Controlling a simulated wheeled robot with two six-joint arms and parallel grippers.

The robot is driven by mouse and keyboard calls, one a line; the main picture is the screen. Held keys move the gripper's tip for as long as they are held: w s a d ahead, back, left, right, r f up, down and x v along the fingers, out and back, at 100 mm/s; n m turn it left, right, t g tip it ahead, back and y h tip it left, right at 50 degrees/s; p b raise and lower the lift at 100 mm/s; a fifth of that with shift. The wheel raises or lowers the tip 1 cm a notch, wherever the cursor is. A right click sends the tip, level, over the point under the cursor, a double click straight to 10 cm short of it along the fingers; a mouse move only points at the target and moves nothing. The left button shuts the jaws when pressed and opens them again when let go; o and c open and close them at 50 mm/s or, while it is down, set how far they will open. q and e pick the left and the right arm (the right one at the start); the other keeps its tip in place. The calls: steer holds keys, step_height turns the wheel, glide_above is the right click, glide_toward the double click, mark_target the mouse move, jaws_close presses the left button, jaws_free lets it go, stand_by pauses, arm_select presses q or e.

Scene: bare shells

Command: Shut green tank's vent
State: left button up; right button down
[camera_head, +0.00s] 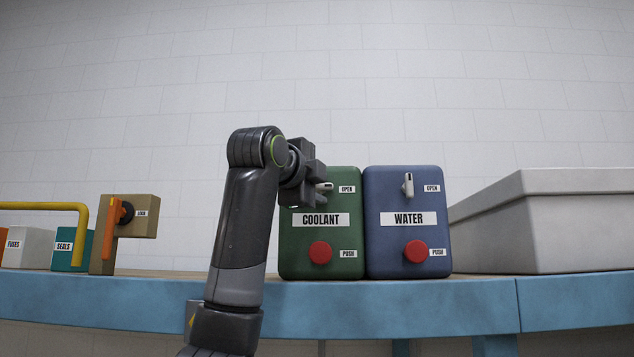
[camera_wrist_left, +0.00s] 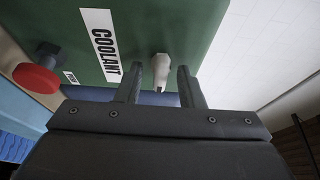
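The green tank (camera_head: 290,245) labelled COOLANT stands on the blue-edged bench. Its white vent lever (camera_head: 326,186) lies roughly sideways, its tip toward the OPEN label (camera_head: 347,189). A red push button (camera_head: 320,252) sits lower on its front. My left gripper (camera_head: 318,178) is at the tank's upper front and hides part of the lever's mount. In the left wrist view my left gripper (camera_wrist_left: 159,72) is open, with the lever (camera_wrist_left: 160,70) showing between its two fingers; I see gaps on both sides. The green tank (camera_wrist_left: 165,25) fills the top there. My right gripper is out of view.
A blue WATER tank (camera_head: 380,245) stands directly right of the green one, its lever (camera_head: 408,184) upright. A large grey bin (camera_head: 560,235) is further right.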

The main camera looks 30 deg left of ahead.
arm_select(q)
jaws_close()
steer(key=n+b, duration=0.1)
steer(key=n+t+b, duration=0.1)
steer(key=n, duration=0.1)
steer(key=shift+f+n+b, duration=0.25)
steer(key=shift+n+b, duration=0.05)
steer(key=shift+b, duration=0.1)
steer(key=n+t+y+b, duration=0.1)
steer(key=n, duration=0.2)
steer(key=n+t+y+b, duration=0.1)
steer(key=n+b, duration=0.1)
steer(key=n, duration=0.1)
steer(key=shift+d+f, duration=0.1)
steer(key=shift+d, duration=0.05)
steer(key=n+y, duration=0.1)
steer(key=n, duration=0.2)
steer(key=n+y+b, duration=0.1)
steer(key=n+y, duration=0.1)
steer(key=n, duration=0.1)
steer(key=shift+d+b, duration=0.1)
steer(key=shift+b, duration=0.2)
steer(key=shift+w+n+g+y, duration=0.1)
steer(key=shift+n+g+y, duration=0.1)
steer(key=shift+n+y, duration=1.15)
steer(key=shift+n+g+y, duration=0.2)
steer(key=shift+n+y, duration=0.35)
steer(key=shift+n, duration=1.5)
